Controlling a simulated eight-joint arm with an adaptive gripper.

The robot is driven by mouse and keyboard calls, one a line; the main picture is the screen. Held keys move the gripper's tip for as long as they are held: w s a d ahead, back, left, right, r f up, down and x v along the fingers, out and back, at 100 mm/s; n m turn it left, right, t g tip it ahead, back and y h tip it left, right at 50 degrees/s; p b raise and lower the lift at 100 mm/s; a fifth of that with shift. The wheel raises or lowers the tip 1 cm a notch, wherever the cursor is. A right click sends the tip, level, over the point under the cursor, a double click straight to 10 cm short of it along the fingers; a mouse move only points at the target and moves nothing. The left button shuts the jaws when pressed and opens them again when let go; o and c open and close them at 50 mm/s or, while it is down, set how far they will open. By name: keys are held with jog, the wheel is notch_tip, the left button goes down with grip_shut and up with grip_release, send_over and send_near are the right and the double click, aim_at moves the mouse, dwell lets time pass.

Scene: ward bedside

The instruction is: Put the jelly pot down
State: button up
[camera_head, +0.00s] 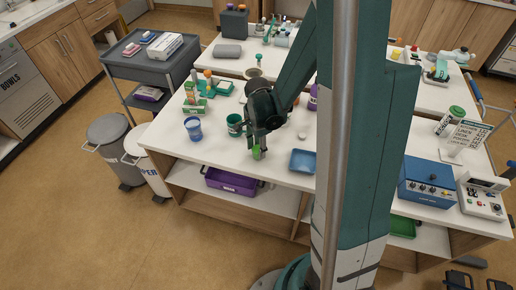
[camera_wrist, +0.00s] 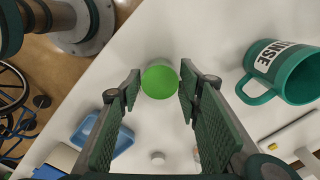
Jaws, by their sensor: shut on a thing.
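The jelly pot (camera_head: 257,154), small with a bright green top, is near the front edge of the white table (camera_head: 213,153). My gripper (camera_head: 255,142) reaches down from above and is shut on it. In the wrist view the pot's round green top (camera_wrist: 160,82) sits between my two finger pads, and its pale side shows behind. Whether its base touches the table or hangs just above it I cannot tell.
A teal mug (camera_wrist: 283,73) stands close to the right of my gripper in the wrist view. A blue tray (camera_head: 303,161) lies right of the pot in the head view. A blue cup (camera_head: 193,129) stands to the left. The tabletop between cup and pot has free room.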

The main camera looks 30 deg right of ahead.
aim_at(258, 148)
jog(key=shift+f, duration=0.1)
jog(key=o, duration=0.5)
jog(key=shift+f, duration=0.1)
jog(key=shift+c, duration=0.2)
jog(key=o, duration=0.5)
jog(key=shift+c, duration=0.2)
jog(key=shift+r, duration=0.2)
notch_tip(258, 148, up, 12)
jog(key=p, duration=0.1)
jog(key=shift+p, duration=0.35)
jog(key=shift+r, duration=0.1)
